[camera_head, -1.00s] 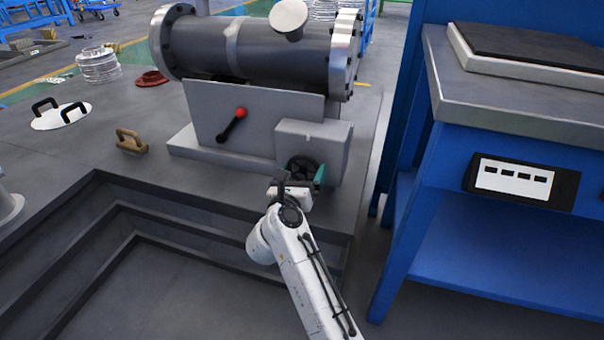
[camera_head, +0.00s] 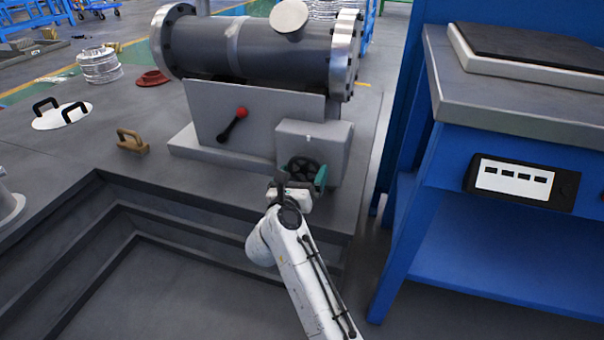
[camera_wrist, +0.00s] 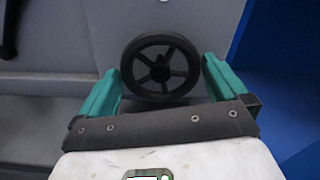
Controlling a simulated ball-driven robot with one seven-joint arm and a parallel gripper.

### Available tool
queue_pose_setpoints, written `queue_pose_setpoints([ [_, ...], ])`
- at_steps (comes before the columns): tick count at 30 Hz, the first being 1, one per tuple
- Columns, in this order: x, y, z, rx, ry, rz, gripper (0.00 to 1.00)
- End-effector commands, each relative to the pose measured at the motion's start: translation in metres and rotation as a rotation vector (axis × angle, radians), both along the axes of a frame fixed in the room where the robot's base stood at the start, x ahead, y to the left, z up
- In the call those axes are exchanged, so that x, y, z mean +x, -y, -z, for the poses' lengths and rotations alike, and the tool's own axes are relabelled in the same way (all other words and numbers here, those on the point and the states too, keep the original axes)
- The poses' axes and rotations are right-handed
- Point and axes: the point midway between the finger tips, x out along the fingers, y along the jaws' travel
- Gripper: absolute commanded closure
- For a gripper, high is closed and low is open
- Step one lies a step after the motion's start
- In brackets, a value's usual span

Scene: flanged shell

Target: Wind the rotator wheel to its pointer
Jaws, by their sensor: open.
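The rotator wheel (camera_head: 304,170) is a black spoked handwheel on the front of a grey box (camera_head: 313,142) under the flanged shell (camera_head: 262,48). It also shows in the wrist view (camera_wrist: 160,66), face on, with a dark hub. My gripper (camera_head: 302,176) is open, with teal fingers on either side of the wheel. In the wrist view my gripper (camera_wrist: 160,82) has one finger left and one finger right of the rim, with a narrow gap visible on the right. A small pale mark, possibly the pointer (camera_head: 308,136), sits on the box above the wheel.
A red-knobbed lever (camera_head: 232,126) is on the plate left of the box. A tan handle block (camera_head: 131,141) and a white lid with black handles (camera_head: 61,115) lie further left. A blue bench (camera_head: 500,200) stands close on the right. A stepped pit edge drops in front.

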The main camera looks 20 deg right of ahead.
Motion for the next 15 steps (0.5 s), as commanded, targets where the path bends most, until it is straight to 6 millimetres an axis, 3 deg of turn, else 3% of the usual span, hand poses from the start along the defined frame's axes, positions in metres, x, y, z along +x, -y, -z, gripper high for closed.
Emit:
queue_pose_setpoints([
  [15,-0.07,-0.052,-0.002,-0.001,-0.002,-0.004,0.0],
])
